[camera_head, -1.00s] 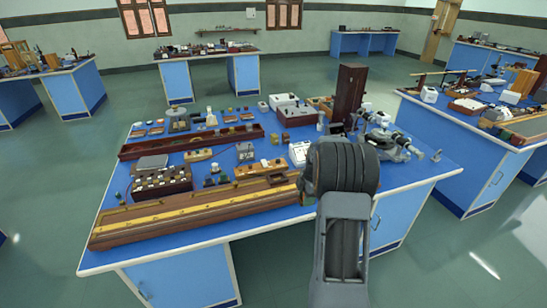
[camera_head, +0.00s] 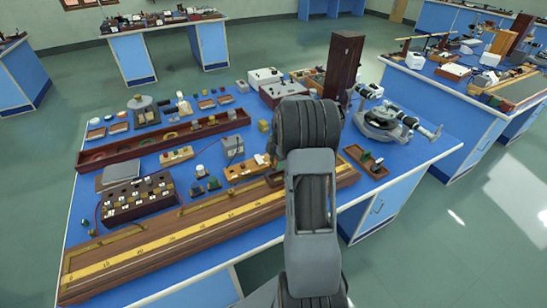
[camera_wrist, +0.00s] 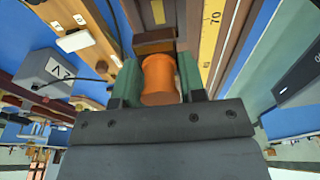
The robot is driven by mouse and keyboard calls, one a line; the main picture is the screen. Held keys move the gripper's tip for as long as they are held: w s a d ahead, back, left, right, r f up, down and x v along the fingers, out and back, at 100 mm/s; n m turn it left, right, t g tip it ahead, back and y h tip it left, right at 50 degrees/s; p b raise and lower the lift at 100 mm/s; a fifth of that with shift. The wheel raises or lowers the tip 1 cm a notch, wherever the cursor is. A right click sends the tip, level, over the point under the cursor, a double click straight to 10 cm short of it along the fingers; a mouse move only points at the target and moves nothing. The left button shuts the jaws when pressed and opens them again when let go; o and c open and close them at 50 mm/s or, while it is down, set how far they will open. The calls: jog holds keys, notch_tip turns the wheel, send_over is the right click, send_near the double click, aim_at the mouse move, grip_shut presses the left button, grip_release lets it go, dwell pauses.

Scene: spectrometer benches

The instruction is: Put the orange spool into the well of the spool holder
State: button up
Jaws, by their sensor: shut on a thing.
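The orange spool (camera_wrist: 159,79) is between the two green fingers of my gripper (camera_wrist: 158,77) in the wrist view. My gripper is shut on it. A small brown block (camera_wrist: 154,39) shows just beyond the spool; I cannot tell whether it is the spool holder, and no well is clear. In the head view my own arm covers my gripper and the spool. I cannot make out the spool holder for certain there.
A long wooden rail with a yellow scale (camera_head: 150,252) runs along the bench's front edge. A dark upright box (camera_head: 341,65), a metal instrument (camera_head: 385,122) and a small wooden tray (camera_head: 352,151) stand on the right. A black socket box (camera_head: 137,198) is on the left.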

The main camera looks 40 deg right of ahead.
aim_at(277, 180)
jog(key=shift+s+f, duration=0.1)
jog(key=shift+f, duration=0.1)
jog(key=shift+f+b, duration=1.9)
jog(key=shift+f, duration=1.1)
jog(key=shift+s+f, duration=0.15)
jog(key=o, duration=1)
jog(key=shift+f, duration=0.15)
jog(key=r, duration=0.5)
jog(key=d+r, duration=0.1)
jog(key=r, duration=0.3)
jog(key=d+r+b, duration=0.1)
jog(key=r, duration=0.4)
jog(key=shift+w+r, duration=0.2)
jog(key=shift+r, duration=0.15)
